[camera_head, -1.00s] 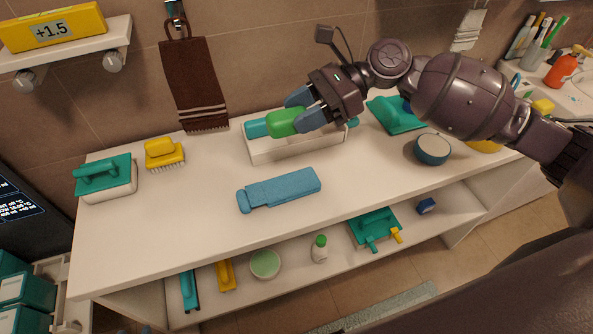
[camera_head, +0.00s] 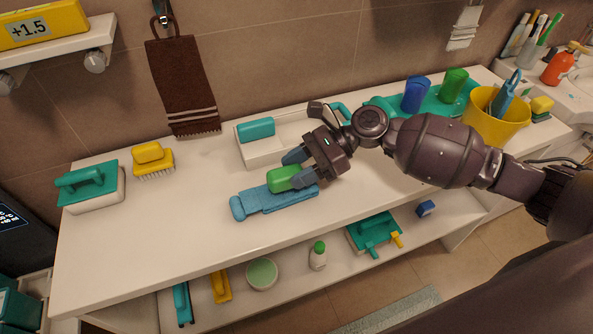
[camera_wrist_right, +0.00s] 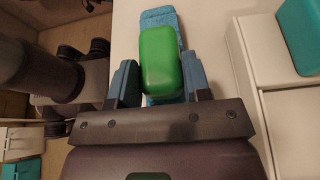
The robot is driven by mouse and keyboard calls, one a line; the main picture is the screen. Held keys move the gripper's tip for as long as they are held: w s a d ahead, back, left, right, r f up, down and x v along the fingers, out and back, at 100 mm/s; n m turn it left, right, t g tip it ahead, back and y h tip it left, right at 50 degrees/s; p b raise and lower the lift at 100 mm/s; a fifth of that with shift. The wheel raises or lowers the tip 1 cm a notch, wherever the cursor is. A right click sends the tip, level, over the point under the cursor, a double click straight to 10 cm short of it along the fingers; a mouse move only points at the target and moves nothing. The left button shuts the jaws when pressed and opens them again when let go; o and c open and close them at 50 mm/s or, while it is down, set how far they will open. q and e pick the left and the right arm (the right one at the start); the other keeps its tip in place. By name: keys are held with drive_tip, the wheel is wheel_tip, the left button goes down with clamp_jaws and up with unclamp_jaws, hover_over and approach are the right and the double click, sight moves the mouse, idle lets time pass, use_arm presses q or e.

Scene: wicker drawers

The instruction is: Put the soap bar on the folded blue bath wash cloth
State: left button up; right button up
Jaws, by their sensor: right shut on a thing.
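The green soap bar (camera_head: 284,178) is held between the fingers of my right gripper (camera_head: 297,168). It is over the folded blue bath wash cloth (camera_head: 262,201) on the white counter; whether it touches the cloth is hard to tell. In the right wrist view the soap bar (camera_wrist_right: 160,62) sits between the two blue-grey fingertips, and part of the cloth (camera_wrist_right: 160,18) shows beyond and beneath it. My left gripper is not in view.
A white tray (camera_head: 246,157) with a teal bar (camera_head: 256,129) stands behind the cloth. A teal-handled brush (camera_head: 92,186) and a yellow brush (camera_head: 152,159) are at left. A yellow bucket (camera_head: 486,127) stands at right. The front counter is clear.

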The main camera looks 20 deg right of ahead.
drive_tip(key=shift+f, duration=0.4)
drive_tip(key=shift+f, duration=0.1)
drive_tip(key=o, duration=1)
drive_tip(key=v, duration=1.2)
